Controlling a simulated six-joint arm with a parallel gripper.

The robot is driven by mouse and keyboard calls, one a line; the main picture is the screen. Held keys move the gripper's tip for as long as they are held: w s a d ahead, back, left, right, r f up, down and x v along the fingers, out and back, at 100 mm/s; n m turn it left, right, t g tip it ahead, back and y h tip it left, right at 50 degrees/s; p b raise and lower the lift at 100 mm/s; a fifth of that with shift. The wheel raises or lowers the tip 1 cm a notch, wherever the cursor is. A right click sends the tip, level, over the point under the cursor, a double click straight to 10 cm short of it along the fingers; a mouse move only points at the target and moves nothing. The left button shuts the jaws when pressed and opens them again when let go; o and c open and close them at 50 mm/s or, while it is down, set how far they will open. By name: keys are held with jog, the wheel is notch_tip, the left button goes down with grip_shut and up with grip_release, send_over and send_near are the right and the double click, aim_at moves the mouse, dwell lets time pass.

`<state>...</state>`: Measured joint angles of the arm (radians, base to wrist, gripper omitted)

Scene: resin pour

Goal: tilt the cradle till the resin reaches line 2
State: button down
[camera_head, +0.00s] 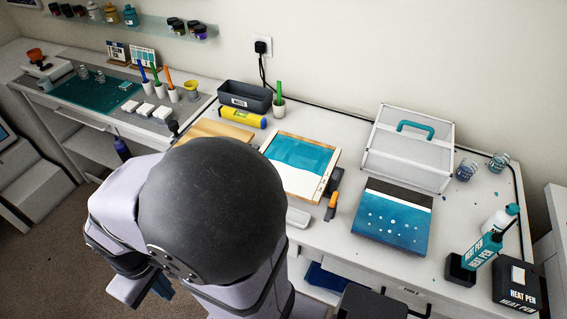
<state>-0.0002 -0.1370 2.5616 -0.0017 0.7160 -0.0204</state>
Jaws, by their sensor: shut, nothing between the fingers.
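The cradle (325,187) is a light-framed tray on the white bench, just right of my arm. Teal resin (300,155) covers its upper part, and the lower part shows bare white. The resin's lower edge slants slightly. Small marks run along the right rim, but their numbers are too small to read, so I cannot tell which line the resin is at. An orange handle (332,203) on a dark bracket stands at the cradle's lower right side. My arm's dark round joint covers the area left of the cradle's lower corner.
A blue panel with white dots (393,222) and a white case (408,147) stand right of the cradle. Behind it are a grey bin (244,97), a yellow roll (243,117) and a green-handled tool in a cup (279,105). Heat pen boxes (517,287) are far right.

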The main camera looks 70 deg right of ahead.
notch_tip(320, 180, down, 8)
jog(key=b, duration=0.8)
dwell(3.0)
jog(key=shift+f+b, duration=0.45)
jog(key=shift+f+b, duration=0.55)
jog(key=shift+f, duration=0.05)
jog(key=shift+f+b, duration=0.35)
jog(key=shift+f+b, duration=0.35)
jog(key=shift+b, duration=0.05)
jog(key=shift+r, duration=0.15)
dwell(0.4)
notch_tip(320, 180, up, 6)
jog(key=p, duration=0.6)
dwell(0.6)
